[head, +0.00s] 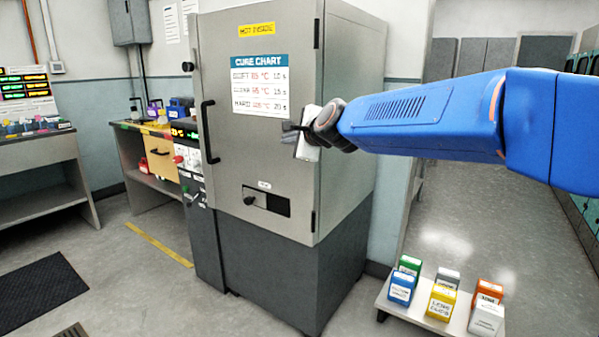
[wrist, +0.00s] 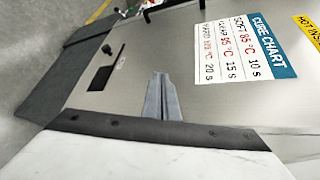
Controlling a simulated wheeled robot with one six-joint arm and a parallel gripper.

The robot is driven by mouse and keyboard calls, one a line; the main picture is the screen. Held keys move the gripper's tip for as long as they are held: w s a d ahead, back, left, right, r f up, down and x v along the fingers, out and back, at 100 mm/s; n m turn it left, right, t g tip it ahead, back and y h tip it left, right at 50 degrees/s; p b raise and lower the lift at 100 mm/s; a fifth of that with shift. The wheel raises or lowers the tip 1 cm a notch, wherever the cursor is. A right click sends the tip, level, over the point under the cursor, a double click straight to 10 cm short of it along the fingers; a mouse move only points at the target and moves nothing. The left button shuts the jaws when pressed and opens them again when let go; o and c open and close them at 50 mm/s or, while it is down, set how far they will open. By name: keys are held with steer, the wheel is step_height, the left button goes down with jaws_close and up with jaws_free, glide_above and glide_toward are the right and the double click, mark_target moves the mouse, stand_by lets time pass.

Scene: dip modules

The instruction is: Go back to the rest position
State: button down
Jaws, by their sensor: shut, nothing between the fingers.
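My gripper (head: 291,128) is in front of the upper door of a large grey oven cabinet (head: 225,150) in the head view, at the end of my blue arm. In the wrist view the fingers of my gripper (wrist: 160,80) are together, with nothing between them. The cabinet door with its cure chart (wrist: 245,50) fills much of that view behind the fingers. The chart (head: 259,85) also shows in the head view, left of and above my gripper. I cannot tell the exact gap between my fingertips and the door.
A low white stand (head: 395,305) at the bottom right holds several coloured boxes. A workbench (head: 150,180) with devices stands left of the cabinet. Another bench (head: 40,150) is at the far left. A black mat (head: 40,290) lies on the floor. Open floor (head: 500,220) lies at the right.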

steer(key=s+d+f+n+g+h, duration=0.2)
steer(key=s+d+f+n, duration=0.3)
steer(key=s+d+f, duration=0.4)
steer(key=s+d+f+n+g+h, duration=0.2)
steer(key=s+d+f+n, duration=0.4)
steer(key=s, duration=1.4)
steer(key=s+d+f+n+g+h, duration=0.3)
steer(key=s+d+f+n, duration=0.2)
steer(key=s+d+f, duration=0.7)
steer(key=s+d, duration=0.3)
steer(key=d, duration=0.2)
steer(key=shift+f+n+g, duration=0.25)
steer(key=shift+n+g, duration=0.05)
steer(key=shift+g, duration=0.1)
steer(key=c, duration=2.5)
jaws_free()
